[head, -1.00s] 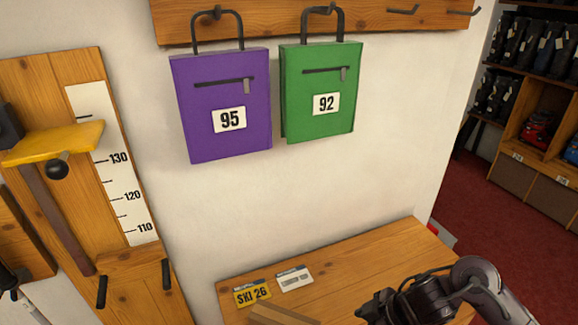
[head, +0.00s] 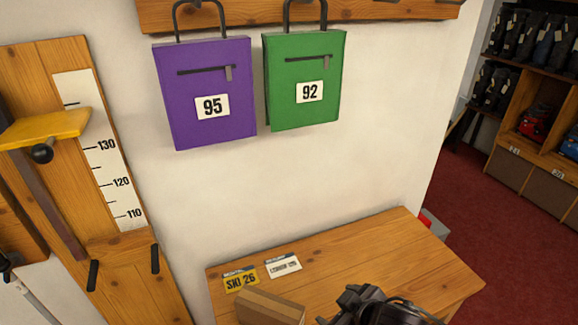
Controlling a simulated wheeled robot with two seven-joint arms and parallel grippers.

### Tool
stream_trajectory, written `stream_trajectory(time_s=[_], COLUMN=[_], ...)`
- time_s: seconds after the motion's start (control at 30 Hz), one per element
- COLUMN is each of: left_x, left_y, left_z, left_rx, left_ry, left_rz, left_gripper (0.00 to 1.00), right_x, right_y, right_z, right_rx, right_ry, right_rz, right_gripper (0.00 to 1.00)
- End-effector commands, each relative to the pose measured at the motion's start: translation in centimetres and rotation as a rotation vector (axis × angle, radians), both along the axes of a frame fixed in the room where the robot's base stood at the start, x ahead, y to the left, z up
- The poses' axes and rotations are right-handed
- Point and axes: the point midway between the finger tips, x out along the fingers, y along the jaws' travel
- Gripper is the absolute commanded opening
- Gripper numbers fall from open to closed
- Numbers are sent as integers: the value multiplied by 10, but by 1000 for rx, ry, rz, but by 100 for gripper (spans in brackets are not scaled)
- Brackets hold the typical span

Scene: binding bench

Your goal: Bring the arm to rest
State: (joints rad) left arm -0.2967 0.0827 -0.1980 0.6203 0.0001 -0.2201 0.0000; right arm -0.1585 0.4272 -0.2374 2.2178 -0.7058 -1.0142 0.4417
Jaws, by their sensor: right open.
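My right gripper (head: 368,304) shows at the bottom edge of the head view, over the front of the wooden bench (head: 375,245). It is dark, and its jaws are open with nothing seen between them. Part of it is cut off by the picture edge. A brown box-like block (head: 270,306) lies on the bench to the left of the gripper, apart from it. My left gripper does not show.
A purple bag (head: 205,100) marked 95 and a green bag (head: 305,85) marked 92 hang above the bench. A yellow card (head: 241,281) and a white card (head: 284,266) lie at its back left. A measuring board (head: 100,160) stands left. The bench's right side is clear.

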Motion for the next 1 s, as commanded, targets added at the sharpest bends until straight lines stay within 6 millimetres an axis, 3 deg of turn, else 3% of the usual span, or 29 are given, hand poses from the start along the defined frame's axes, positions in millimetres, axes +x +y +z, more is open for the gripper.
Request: stream_trajectory(time_s=[0.3, 0.6, 0.87, 1.0], left_x=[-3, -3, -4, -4], left_y=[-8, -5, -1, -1], left_z=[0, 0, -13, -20], left_rx=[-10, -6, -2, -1], left_ry=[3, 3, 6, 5], left_rz=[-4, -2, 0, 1], left_gripper=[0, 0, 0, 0], right_x=[-55, -126, -109, -105], right_y=[-56, -90, -87, -86], right_z=[-7, -18, -98, -148], right_rx=[-8, 15, 0, -7], right_ry=[214, 489, 505, 519], right_rz=[-388, -605, -596, -594], right_gripper=[74, 74, 74, 74])
